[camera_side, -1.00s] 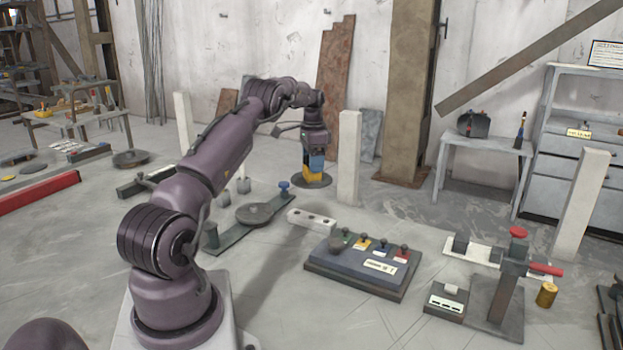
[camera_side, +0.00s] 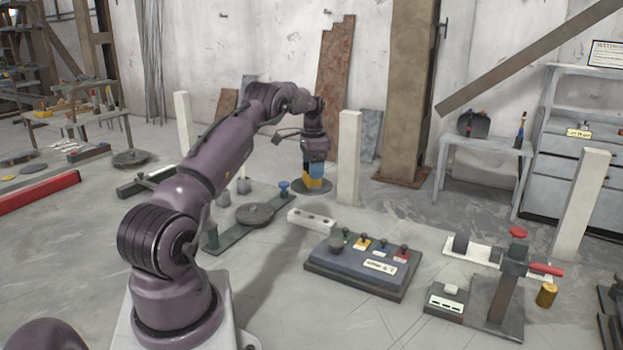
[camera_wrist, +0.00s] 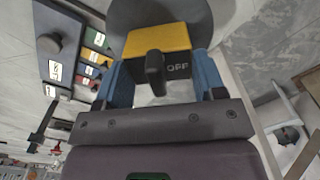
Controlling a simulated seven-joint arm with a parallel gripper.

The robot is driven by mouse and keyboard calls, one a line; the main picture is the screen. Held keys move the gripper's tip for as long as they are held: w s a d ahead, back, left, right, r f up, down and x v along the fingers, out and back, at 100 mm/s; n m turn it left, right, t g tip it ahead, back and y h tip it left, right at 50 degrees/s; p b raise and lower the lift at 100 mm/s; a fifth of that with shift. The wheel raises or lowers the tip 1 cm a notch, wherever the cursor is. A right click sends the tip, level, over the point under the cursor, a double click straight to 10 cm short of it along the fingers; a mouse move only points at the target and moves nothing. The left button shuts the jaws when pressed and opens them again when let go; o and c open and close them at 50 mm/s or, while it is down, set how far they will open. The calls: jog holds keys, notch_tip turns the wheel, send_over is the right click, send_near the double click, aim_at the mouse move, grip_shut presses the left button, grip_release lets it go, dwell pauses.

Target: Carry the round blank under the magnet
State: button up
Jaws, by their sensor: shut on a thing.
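My gripper (camera_side: 314,170) is shut on a yellow magnet block (camera_side: 313,184), with its blue fingers on either side. In the wrist view the block (camera_wrist: 158,42) has a black lever and the label "OFF". A dark round blank (camera_side: 326,188) is directly under the block and wider than it. In the wrist view the blank (camera_wrist: 200,18) shows beyond the block. Whether the blank touches the floor cannot be told.
A dark plate with a round disc (camera_side: 254,214) and a blue knob (camera_side: 284,188) lies left of the gripper. A white post (camera_side: 348,158) stands close right. A white bar (camera_side: 312,221) and a control panel (camera_side: 365,264) lie in front. A red-handled fixture (camera_side: 510,275) stands right.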

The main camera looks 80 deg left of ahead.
jog(key=shift+f, duration=0.45)
dwell(0.4)
jog(key=o, duration=1.2)
jog(key=shift+o, duration=1.4)
jog(key=shift+f, duration=0.1)
notch_tip(320, 180, up, 13)
